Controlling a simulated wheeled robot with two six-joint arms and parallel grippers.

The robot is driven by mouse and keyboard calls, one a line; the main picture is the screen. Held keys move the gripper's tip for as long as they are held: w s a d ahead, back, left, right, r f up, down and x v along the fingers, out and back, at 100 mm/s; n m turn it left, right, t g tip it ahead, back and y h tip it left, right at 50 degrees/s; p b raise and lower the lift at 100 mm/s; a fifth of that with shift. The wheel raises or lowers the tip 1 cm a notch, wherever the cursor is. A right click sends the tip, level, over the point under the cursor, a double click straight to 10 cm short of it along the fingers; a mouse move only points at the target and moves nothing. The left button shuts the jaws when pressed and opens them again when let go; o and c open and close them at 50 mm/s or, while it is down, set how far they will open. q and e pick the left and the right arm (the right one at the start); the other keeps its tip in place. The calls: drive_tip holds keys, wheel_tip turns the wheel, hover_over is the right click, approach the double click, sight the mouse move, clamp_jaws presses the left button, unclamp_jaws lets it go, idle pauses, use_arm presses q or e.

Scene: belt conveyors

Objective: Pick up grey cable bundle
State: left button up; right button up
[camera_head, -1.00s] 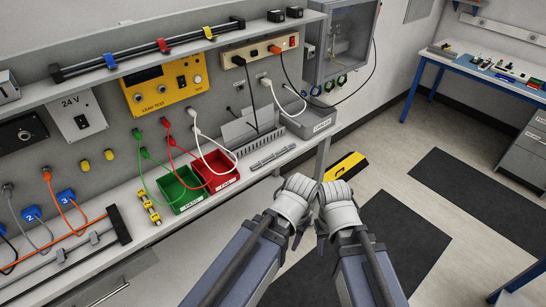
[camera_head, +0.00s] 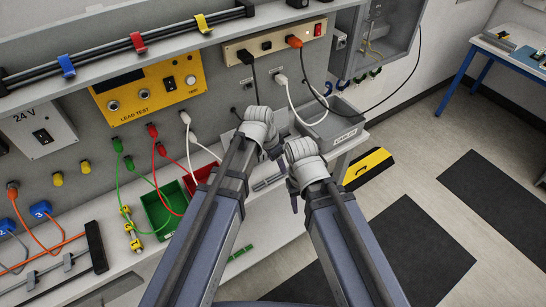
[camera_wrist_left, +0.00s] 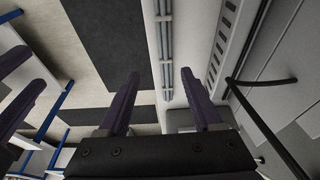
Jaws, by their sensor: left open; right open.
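The grey cable bundle (camera_head: 268,182) lies on the bench top beside the red bin, partly hidden by my left arm in the head view. In the left wrist view the bundle (camera_wrist_left: 166,45) is a straight set of grey strands with pale ties, seen between my fingertips. My left gripper (camera_wrist_left: 160,73) is open and empty, apart from the bundle. In the head view my left gripper (camera_head: 275,152) is over the bench, its fingers mostly hidden by the wrist. My right gripper (camera_head: 294,202) is lower and right, near the bench edge; its open fingers (camera_wrist_left: 22,85) show in the left wrist view.
A green bin (camera_head: 160,209) and a red bin (camera_head: 204,173) stand left of the bundle. A grey bin (camera_head: 338,128) is behind right. Looped red, green and white leads hang from the panel. A yellow-black case (camera_head: 368,168) lies beyond the bench's right end.

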sight(278, 173)
use_arm(q)
drive_tip(key=shift+w+a, duration=0.2)
drive_tip(key=shift+w, duration=0.5)
drive_tip(key=shift+f+b, duration=0.55)
drive_tip(key=shift+b, duration=0.1)
drive_tip(key=shift+b+x, duration=0.7)
drive_tip(key=shift+x, duration=0.05)
drive_tip(key=b+x, duration=0.5)
drive_tip(key=shift+d, duration=0.35)
use_arm(e)
wheel_tip(278, 173, down, 7)
drive_tip(key=shift+w+f, duration=0.2)
drive_tip(key=shift+w, duration=0.15)
use_arm(q)
drive_tip(key=shift+r, duration=0.1)
drive_tip(key=shift+c, duration=0.3)
use_arm(e)
drive_tip(key=shift+a, duration=0.1)
use_arm(q)
clamp_jaws()
